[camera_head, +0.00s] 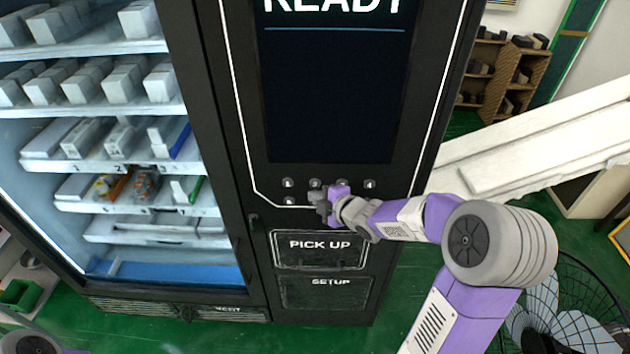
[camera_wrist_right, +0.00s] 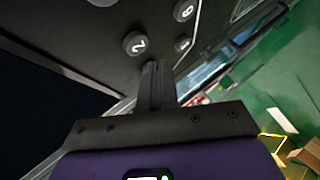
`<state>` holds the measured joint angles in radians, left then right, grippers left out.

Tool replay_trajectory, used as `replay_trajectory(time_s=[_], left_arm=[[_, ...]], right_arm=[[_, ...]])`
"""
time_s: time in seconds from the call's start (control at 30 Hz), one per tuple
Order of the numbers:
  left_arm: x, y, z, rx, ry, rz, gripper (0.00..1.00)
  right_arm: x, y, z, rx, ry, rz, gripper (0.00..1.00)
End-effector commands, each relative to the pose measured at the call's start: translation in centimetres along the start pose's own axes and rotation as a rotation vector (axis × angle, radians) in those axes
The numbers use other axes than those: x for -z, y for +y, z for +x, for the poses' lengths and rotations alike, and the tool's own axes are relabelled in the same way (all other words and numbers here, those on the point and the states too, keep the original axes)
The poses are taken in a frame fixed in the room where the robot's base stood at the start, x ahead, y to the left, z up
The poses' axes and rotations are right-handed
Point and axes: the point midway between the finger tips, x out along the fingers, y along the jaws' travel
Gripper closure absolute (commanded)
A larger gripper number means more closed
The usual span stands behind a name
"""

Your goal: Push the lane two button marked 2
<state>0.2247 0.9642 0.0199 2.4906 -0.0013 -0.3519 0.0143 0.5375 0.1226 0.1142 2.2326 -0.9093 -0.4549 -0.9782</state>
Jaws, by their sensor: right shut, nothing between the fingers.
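The button marked 2 (camera_wrist_right: 135,43) is a round grey button on the black machine panel, seen in the right wrist view. My right gripper (camera_wrist_right: 155,68) is shut and empty, its fingertips close to the panel, just below and right of that button in this view. I cannot tell whether they touch the panel. My left gripper is not in view.
The dark screen (camera_head: 330,100) above reads READY. A PICK UP flap (camera_head: 318,257) lies below the buttons. Glass-fronted shelves (camera_head: 100,110) stand left, a white slanted beam (camera_head: 540,145) right.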

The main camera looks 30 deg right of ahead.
Motion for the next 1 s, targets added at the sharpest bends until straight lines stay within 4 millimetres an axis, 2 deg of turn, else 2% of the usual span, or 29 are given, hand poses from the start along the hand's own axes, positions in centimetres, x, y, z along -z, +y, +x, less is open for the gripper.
replay_trajectory(time_s=[0.23,1.0], left_arm=[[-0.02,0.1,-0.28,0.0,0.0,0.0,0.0],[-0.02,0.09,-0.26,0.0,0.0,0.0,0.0]], right_arm=[[-0.58,0.48,0.79,0.001,0.0,0.001,1.0],[-0.57,0.49,0.78,0.001,0.0,0.001,1.0]])
